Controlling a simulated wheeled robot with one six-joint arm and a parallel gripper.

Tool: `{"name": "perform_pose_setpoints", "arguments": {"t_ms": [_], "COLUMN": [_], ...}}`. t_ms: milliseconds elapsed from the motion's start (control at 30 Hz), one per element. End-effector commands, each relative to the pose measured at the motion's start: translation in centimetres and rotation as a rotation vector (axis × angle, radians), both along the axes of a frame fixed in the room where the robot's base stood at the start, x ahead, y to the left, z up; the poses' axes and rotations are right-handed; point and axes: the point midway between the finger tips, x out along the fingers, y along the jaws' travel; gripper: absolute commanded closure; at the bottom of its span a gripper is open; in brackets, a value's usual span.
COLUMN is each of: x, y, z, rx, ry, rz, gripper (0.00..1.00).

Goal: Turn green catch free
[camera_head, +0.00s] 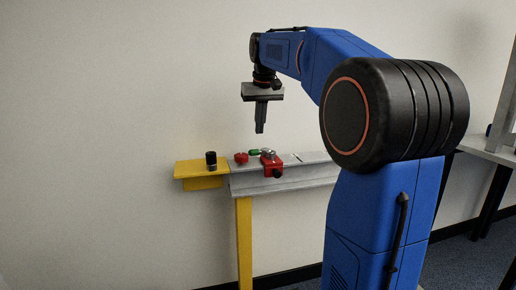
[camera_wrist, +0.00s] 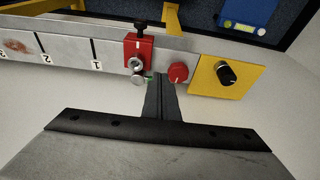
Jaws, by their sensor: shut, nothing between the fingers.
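The green catch (camera_head: 254,152) is a small green piece on the rail, between a red knob (camera_head: 241,158) and a red block (camera_head: 271,164). In the wrist view only a sliver of green (camera_wrist: 149,76) shows, mostly hidden behind my fingers. My gripper (camera_head: 260,131) points down above the rail, apart from the catch in the head view. In the wrist view its fingers (camera_wrist: 160,82) are together, with nothing seen between them, and their tips overlap the catch area.
The grey rail (camera_wrist: 70,46) carries number marks and a brownish stain. The red block (camera_wrist: 139,50) has metal and black knobs. The red knob (camera_wrist: 178,72) sits close beside my fingers. A yellow plate (camera_wrist: 207,80) bears a black knob (camera_wrist: 226,72). A wall stands behind.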

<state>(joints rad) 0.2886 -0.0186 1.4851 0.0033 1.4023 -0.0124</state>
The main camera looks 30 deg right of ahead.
Motion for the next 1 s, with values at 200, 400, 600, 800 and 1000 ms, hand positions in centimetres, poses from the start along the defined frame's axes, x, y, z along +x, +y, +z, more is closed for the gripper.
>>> {"name": "perform_pose_setpoints", "arguments": {"t_ms": [200, 400, 600, 800, 1000], "x": [0.7, 1.4, 2.3, 3.6, 5.8], "y": [-0.5, -0.7, -0.9, -1.3, -1.9], "z": [-0.6, -3.5, -6.9, -9.8, -10.3], "rx": [0.001, 0.001, 0.001, 0.001, 0.001], "ry": [0.004, 0.005, 0.005, 0.004, 0.003], "rz": [-0.004, -0.004, -0.004, -0.004, -0.004], "gripper": [1.0, 1.0, 1.0, 1.0, 1.0]}}
